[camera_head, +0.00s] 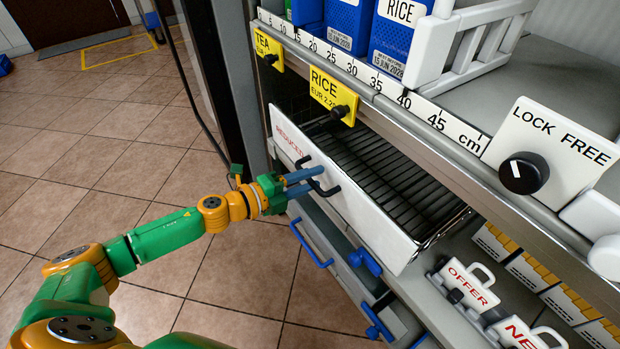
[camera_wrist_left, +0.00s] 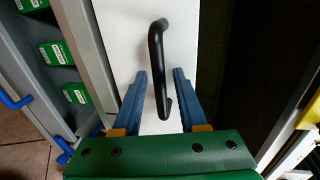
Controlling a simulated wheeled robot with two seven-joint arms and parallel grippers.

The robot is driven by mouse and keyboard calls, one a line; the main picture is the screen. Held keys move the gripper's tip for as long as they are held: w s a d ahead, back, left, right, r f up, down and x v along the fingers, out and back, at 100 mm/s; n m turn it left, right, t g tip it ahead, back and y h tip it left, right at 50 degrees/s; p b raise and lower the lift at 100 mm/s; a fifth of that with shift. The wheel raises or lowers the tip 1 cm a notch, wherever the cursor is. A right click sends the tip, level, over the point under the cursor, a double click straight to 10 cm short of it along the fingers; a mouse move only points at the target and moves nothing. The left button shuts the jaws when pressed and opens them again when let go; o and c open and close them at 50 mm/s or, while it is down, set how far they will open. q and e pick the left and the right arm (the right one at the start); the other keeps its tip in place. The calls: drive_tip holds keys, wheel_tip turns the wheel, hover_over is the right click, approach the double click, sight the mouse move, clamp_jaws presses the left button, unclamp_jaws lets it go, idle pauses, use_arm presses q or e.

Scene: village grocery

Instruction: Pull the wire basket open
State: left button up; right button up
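The wire basket (camera_head: 385,165) has dark wires and a white front panel (camera_head: 360,215) marked REDUCED, which also fills the middle of the left wrist view (camera_wrist_left: 125,40). Its wire inside shows behind the panel and looks empty. A black bar handle (camera_head: 325,188) sits on the panel. My left gripper (camera_head: 306,183) is at the handle, its blue fingers pointing at the panel. In the left wrist view the fingers (camera_wrist_left: 160,95) stand apart, one on each side of the handle's lower part (camera_wrist_left: 156,60), with gaps showing. My right gripper is not in view.
A shelf with TEA and RICE tags (camera_head: 333,95) and a cm scale runs above the basket. A LOCK FREE plate with a black knob (camera_head: 523,173) is at right. Blue handles (camera_head: 312,245) stick out below. The tiled floor (camera_head: 110,160) at left is clear.

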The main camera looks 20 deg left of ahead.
use_arm(q)
clamp_jaws()
idle(1.2)
